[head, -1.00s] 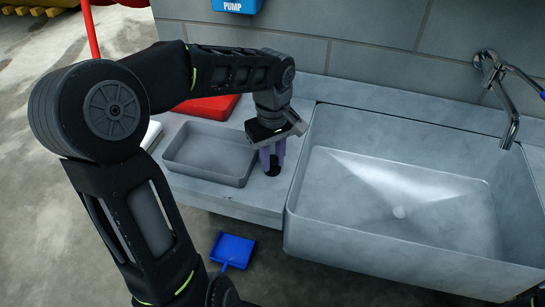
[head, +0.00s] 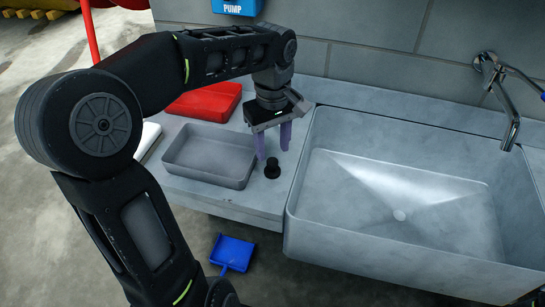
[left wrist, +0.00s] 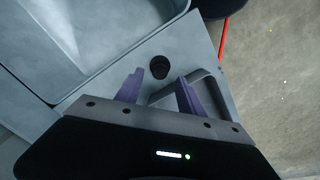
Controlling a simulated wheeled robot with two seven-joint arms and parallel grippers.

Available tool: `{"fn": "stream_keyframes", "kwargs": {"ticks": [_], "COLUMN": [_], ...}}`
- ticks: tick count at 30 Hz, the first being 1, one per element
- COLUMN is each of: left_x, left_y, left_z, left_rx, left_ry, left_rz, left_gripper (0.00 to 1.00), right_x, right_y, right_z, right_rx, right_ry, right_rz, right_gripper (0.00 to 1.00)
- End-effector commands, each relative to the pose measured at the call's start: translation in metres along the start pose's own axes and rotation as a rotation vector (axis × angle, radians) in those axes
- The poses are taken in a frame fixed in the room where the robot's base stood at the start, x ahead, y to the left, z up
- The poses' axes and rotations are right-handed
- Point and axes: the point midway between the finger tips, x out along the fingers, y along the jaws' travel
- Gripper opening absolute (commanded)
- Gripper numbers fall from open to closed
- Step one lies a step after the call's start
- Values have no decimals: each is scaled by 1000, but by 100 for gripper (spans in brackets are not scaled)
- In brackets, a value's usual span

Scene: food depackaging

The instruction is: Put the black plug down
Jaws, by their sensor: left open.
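The black plug (head: 272,168) stands on the grey counter between the grey tray and the sink. It also shows in the left wrist view (left wrist: 160,67), just beyond the fingertips. My left gripper (head: 273,148) is open, with its purple fingers apart and above the plug. In the left wrist view, the open fingers (left wrist: 160,78) have nothing between them. The plug is clear of both fingers. My right gripper is not in view.
A grey tray (head: 166,165) sits left of the plug, with a red tray (head: 205,101) behind it. The big grey sink (head: 300,215) is close on the right, with a tap (head: 510,130). A blue dustpan (head: 232,251) lies on the floor.

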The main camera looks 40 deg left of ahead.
Motion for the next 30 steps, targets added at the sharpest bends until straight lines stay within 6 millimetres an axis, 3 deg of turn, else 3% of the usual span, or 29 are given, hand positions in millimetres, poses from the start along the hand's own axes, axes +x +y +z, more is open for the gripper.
{"fn": "stream_keyframes", "kwargs": {"ticks": [6,9,30], "left_x": [-47,-65,-69], "left_y": [1,0,0], "left_z": [0,0,0], "left_rx": [1,1,0], "left_ry": [2,0,0], "left_rz": [3,0,0], "left_gripper": [45,45,45], "right_x": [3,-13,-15], "right_y": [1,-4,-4], "right_z": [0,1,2], "right_rx": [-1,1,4], "right_ry": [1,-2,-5], "right_rz": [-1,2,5], "right_gripper": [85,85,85]}}
